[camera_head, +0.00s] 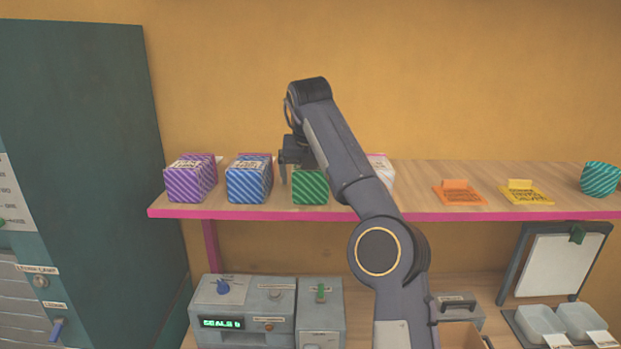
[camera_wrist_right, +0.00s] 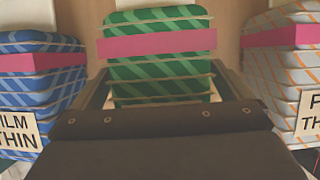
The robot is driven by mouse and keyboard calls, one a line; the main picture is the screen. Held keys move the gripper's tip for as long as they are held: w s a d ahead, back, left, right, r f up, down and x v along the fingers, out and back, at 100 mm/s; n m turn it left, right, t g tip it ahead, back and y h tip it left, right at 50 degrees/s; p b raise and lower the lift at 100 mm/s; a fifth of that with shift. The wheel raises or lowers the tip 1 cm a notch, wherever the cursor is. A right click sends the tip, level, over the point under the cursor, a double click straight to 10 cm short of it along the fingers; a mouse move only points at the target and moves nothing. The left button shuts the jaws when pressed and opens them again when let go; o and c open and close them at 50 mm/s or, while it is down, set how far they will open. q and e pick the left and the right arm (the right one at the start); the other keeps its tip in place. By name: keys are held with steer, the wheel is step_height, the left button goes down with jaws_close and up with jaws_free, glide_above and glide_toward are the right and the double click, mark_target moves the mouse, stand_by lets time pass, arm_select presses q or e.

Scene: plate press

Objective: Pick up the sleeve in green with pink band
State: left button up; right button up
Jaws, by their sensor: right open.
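The green striped sleeve with the pink band (camera_wrist_right: 160,62) is a rounded block in the middle of the right wrist view. In the head view this green sleeve (camera_head: 310,189) stands on the shelf, partly hidden behind my right arm and gripper. My right gripper (camera_head: 292,166) is over the sleeve, its jaws open. In the wrist view one finger shows along each side of the sleeve. Whether the fingers touch it, I cannot tell. My left gripper is not in view.
A blue striped sleeve (camera_head: 249,185) stands close left, a purple one (camera_head: 187,184) further left. A white sleeve with orange stripes (camera_wrist_right: 296,70) is close right. The wooden shelf (camera_head: 415,176) also holds orange (camera_head: 458,195) and yellow (camera_head: 525,193) flat pieces and a teal striped object (camera_head: 600,180).

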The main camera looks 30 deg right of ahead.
steer(key=shift+s, duration=0.1)
steer(key=shift+f, duration=0.2)
steer(key=shift+c, duration=0.2)
steer(key=c, duration=1)
steer(key=shift+c, duration=1)
steer(key=shift+r, duration=0.3)
